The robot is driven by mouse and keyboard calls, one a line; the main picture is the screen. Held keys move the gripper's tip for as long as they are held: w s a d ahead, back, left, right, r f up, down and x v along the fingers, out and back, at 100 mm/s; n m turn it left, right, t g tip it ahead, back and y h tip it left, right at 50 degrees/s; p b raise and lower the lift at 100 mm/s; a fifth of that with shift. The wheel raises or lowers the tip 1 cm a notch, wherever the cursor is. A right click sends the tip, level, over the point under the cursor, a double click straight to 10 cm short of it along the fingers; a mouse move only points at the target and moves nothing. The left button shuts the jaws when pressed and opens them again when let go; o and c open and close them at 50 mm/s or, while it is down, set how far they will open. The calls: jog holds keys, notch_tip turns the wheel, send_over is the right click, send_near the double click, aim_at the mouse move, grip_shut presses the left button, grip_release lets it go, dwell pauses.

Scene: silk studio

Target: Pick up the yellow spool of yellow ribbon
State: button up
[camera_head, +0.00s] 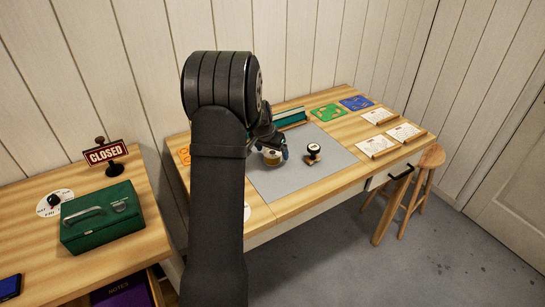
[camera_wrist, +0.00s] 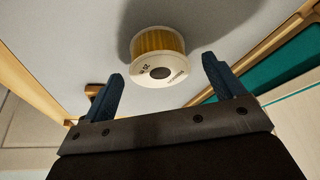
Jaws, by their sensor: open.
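The yellow spool (camera_wrist: 158,42) stands on the grey mat in the wrist view, with a white end disc with a dark centre hole and yellow ribbon around its body. In the head view the spool (camera_head: 272,157) is on the mat, partly hidden by my gripper. My gripper (camera_wrist: 161,80) is open, its two blue fingers apart, with the spool ahead of and roughly between the fingertips. In the head view my gripper (camera_head: 271,150) is right at the spool. I cannot tell if a finger touches it.
A dark-handled stamp (camera_head: 313,152) stands on the grey mat (camera_head: 335,165) right of the spool. A teal and wood rack (camera_head: 291,118) is behind. Green (camera_head: 328,112) and blue (camera_head: 356,103) patterned squares and several cards on wooden holders (camera_head: 403,132) lie farther right. The front mat is clear.

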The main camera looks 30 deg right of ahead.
jog(key=shift+x, duration=0.95)
jog(key=c, duration=1)
jog(key=shift+c, duration=0.4)
jog(key=shift+r, duration=0.15)
